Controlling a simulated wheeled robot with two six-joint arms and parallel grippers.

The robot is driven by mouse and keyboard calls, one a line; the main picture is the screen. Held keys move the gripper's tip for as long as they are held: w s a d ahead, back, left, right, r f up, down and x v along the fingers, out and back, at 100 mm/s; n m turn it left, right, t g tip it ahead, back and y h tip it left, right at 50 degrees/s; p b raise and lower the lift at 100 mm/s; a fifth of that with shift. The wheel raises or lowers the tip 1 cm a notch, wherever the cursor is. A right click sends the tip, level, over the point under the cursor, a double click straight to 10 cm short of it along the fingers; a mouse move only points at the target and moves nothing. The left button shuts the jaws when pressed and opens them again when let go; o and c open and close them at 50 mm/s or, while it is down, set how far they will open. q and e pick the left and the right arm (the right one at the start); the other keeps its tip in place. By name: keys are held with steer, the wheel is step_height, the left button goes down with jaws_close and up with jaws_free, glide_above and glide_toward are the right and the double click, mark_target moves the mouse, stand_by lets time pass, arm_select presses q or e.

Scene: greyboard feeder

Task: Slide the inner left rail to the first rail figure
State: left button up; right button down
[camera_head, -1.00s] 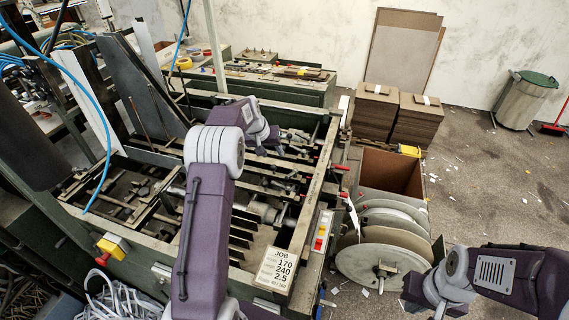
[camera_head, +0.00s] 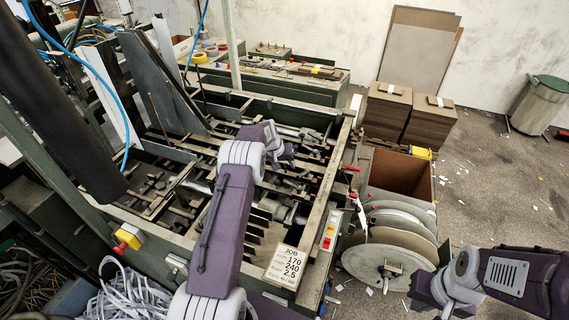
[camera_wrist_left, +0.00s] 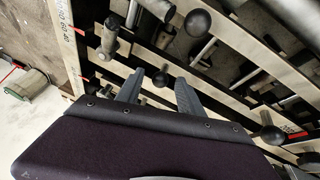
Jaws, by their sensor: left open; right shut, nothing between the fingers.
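My left gripper (camera_wrist_left: 160,80) is open, its two dark fingers apart. In the wrist view a round black knob shows between and just beyond the fingers; contact is not clear. In the head view my left arm reaches over the machine's frame (camera_head: 325,205), and its fingers are hard to make out. Pale rails (camera_wrist_left: 245,45) with black knobs (camera_wrist_left: 198,22) cross the frame; which is the inner left one is unclear. A number scale (camera_wrist_left: 64,25) with red marks beside it runs along one side. My right gripper (camera_head: 446,312) is shut, partly cut off at bottom right.
A box (camera_head: 398,177) and large discs (camera_head: 388,262) stand right of the frame, near my right arm. Stacked boards (camera_head: 385,110) and a bin (camera_head: 538,104) are behind. Upright dark plates (camera_head: 160,85) and a blue hose flank the left. The floor at right is mostly free.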

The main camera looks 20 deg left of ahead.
arm_select(q)
jaws_close()
stand_by(1.3)
